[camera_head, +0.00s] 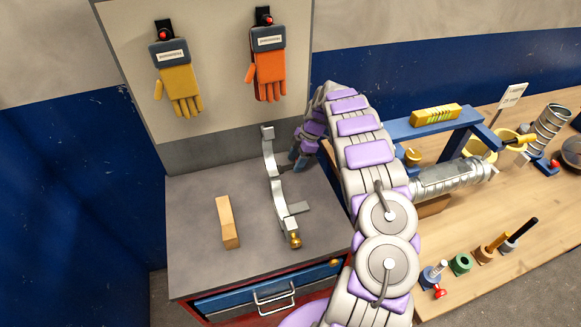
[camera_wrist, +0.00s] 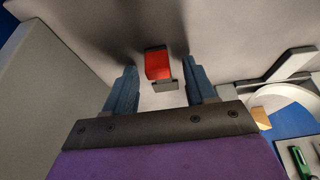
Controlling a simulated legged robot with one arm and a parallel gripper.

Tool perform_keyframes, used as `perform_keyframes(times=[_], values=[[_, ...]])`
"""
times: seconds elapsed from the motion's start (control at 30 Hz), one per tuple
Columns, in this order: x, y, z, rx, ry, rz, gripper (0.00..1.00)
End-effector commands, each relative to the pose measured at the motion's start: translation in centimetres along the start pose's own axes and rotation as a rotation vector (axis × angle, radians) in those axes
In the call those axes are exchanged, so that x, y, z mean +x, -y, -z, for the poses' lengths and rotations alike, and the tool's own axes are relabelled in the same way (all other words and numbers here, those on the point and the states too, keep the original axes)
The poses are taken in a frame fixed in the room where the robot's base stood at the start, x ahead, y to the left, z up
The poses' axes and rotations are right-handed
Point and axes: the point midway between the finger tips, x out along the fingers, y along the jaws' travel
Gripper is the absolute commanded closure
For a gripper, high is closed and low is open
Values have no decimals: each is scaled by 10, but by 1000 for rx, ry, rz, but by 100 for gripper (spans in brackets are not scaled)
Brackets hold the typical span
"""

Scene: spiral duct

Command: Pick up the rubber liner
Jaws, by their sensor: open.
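A small red piece with dark grey edges (camera_wrist: 158,66), which may be the rubber liner, lies ahead between the fingers in the wrist view. It is apart from both fingers. I cannot make it out in the head view, where my arm covers part of the scene. My gripper (camera_wrist: 162,82) is open and empty, with a blue finger on each side of the red piece. In the head view my gripper (camera_head: 298,162) is low over the back right of the grey cabinet top (camera_head: 195,195), partly hidden by my arm.
A silver curved clamp (camera_head: 279,198) stands on the cabinet top close to my gripper, with a wooden block (camera_head: 228,222) to its left. A backboard with two gloves (camera_head: 177,80) rises behind. The wooden bench (camera_head: 530,225) at right holds a spiral duct (camera_head: 450,178) and tools.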

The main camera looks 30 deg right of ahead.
Motion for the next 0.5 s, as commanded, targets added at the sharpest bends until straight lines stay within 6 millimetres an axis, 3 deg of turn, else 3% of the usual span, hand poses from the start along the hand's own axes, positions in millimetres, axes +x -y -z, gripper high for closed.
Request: perform_keyframes(times=[0.13, 0.5], values=[[0, -1, -5, 2, -6, 2, 45], [-1, -1, -5, 2, -5, 2, 80]])
